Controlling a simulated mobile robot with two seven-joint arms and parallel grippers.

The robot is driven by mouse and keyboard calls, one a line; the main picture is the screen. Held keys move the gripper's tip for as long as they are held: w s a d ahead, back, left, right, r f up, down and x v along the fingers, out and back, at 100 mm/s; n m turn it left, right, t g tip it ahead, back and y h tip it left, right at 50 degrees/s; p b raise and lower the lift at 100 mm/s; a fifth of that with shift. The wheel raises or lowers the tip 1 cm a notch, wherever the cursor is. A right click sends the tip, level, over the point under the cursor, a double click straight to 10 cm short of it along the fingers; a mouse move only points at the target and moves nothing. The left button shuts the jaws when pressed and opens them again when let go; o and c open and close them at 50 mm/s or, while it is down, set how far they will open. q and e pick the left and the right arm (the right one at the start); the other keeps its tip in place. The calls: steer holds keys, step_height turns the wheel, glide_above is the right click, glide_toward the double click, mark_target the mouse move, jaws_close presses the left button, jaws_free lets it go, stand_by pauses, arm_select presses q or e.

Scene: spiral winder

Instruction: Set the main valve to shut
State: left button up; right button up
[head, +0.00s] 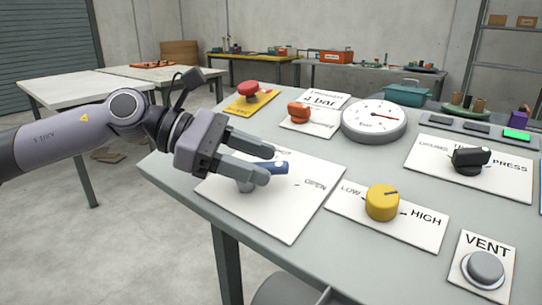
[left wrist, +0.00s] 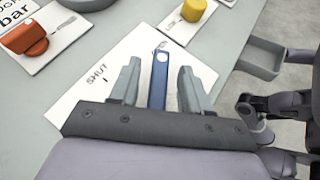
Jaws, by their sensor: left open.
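The main valve is a blue lever (head: 277,167) on a white plate (head: 290,222) marked OPEN, with a grey hub under my gripper. In the left wrist view the lever (left wrist: 160,76) points away from me toward a partly hidden label at the plate's far edge. The SHUT mark (left wrist: 97,75) is to its left, with a short tick. My left gripper (head: 267,166) is open, with one finger on each side of the lever. In the left wrist view a gap shows between the lever and each finger (left wrist: 159,68).
A yellow LOW/HIGH knob (head: 382,203), an orange knob (head: 299,112), a red button (head: 248,90), a round gauge (head: 374,121), a black selector (head: 470,158) and a VENT button (head: 486,268) stand around the valve plate. A grey tray (left wrist: 259,56) is beside the table edge.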

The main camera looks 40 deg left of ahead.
arm_select(q)
steer(key=shift+p+x, duration=0.4)
steer(key=shift+x, duration=1)
jaws_close()
